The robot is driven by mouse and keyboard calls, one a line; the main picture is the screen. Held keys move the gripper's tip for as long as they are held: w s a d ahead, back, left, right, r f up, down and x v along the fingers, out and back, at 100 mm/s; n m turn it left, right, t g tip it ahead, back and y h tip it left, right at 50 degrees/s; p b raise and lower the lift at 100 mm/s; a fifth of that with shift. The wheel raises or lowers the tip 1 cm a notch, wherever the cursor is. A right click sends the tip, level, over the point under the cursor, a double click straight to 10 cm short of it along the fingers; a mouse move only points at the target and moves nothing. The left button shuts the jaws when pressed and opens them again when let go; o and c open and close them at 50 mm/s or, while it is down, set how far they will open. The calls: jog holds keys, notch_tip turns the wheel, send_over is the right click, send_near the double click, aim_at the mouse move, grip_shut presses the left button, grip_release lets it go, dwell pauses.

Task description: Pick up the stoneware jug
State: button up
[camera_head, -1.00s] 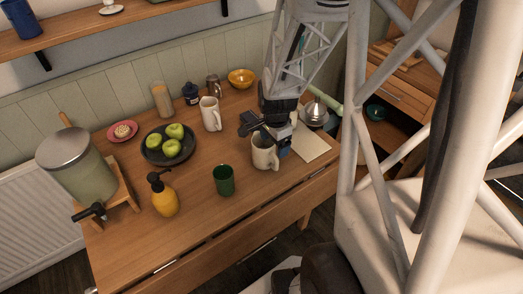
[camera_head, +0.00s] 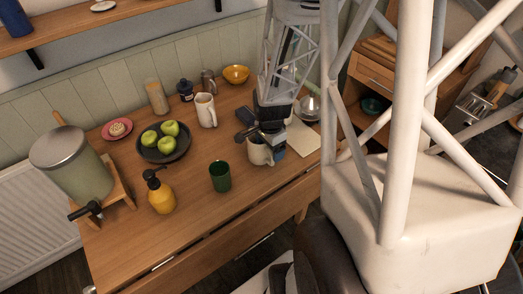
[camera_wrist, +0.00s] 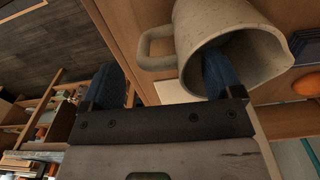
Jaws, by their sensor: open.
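The stoneware jug (camera_head: 259,157), beige and speckled, stands upright on the wooden table near its front edge. Its mouth and handle show in the wrist view (camera_wrist: 245,72). My gripper (camera_head: 262,139) is right over the jug, pointing down, and hides part of its rim. In the wrist view, my gripper (camera_wrist: 161,78) is open. One blue finger reaches into the jug's mouth, and the other is outside, beyond the handle, so the near wall and handle lie between them. Whether a finger touches the jug cannot be told.
A green cup (camera_head: 220,177) stands left of the jug, and a taller white pitcher (camera_head: 206,111) behind it. A yellow soap bottle (camera_head: 160,193), a dark plate (camera_head: 151,153) with green apples and a drink dispenser (camera_head: 72,168) are further left. A pale board (camera_head: 303,140) lies to the right.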

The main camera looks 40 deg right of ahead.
jog(key=shift+f, duration=1.75)
jog(key=shift+c, duration=0.3)
jog(key=c, duration=1.3)
jog(key=shift+r, duration=0.3)
jog(key=shift+c, duration=0.2)
jog(key=shift+r, duration=1.3)
jog(key=shift+s+r, duration=0.15)
jog(key=shift+r, duration=0.05)
jog(key=s+a, duration=0.3)
jog(key=s, duration=0.4)
jog(key=s+a+r, duration=0.1)
jog(key=s+a, duration=0.3)
jog(key=s, duration=0.3)
jog(key=shift+r, duration=0.2)
